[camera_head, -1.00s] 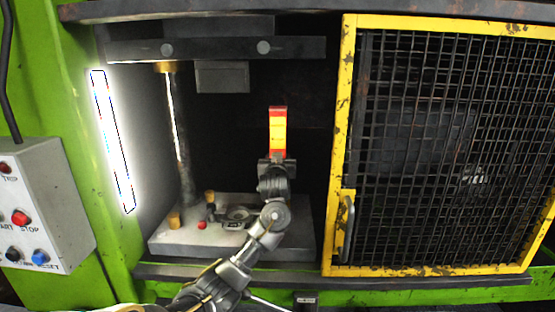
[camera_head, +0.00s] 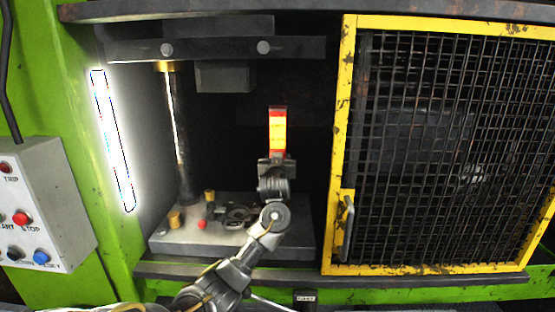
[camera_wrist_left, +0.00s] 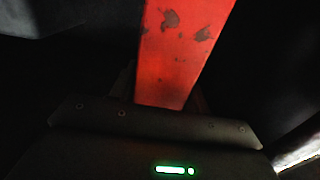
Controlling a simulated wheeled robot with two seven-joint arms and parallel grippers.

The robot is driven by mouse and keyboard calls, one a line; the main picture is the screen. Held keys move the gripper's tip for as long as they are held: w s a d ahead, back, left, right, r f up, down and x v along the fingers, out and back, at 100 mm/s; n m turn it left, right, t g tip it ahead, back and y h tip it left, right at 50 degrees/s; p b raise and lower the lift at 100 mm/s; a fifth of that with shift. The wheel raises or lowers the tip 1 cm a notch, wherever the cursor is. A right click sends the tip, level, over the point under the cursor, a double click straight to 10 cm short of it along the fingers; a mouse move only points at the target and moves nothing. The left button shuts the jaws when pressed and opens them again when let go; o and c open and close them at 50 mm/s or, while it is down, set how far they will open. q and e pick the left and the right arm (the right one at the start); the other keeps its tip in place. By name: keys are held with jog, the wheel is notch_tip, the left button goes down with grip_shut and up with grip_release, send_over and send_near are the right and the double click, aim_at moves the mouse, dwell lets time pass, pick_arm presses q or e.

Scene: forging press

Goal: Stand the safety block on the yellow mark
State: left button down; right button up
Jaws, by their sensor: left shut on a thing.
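The safety block (camera_head: 278,130) is an upright bar, red at the top, yellow in the middle and red at the bottom. My left gripper (camera_head: 277,160) is shut on its lower end and holds it upright inside the press, above the lower bed. In the left wrist view the block's scuffed red face (camera_wrist_left: 180,55) rises from between the jaws of my gripper (camera_wrist_left: 160,108). I cannot make out the yellow mark; my arm covers part of the bed. My right gripper is not in view.
The grey press bed (camera_head: 180,242) bears a round die (camera_head: 238,215), a red knob and brass posts. A yellow-framed mesh guard (camera_head: 342,120) is at the right, and a button box (camera_head: 45,190) at far left.

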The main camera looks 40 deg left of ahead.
pick_arm(q)
jog(key=c, duration=0.6)
grip_release()
jog(key=shift+s, duration=0.1)
jog(key=b+v, duration=0.1)
jog(key=v, duration=1)
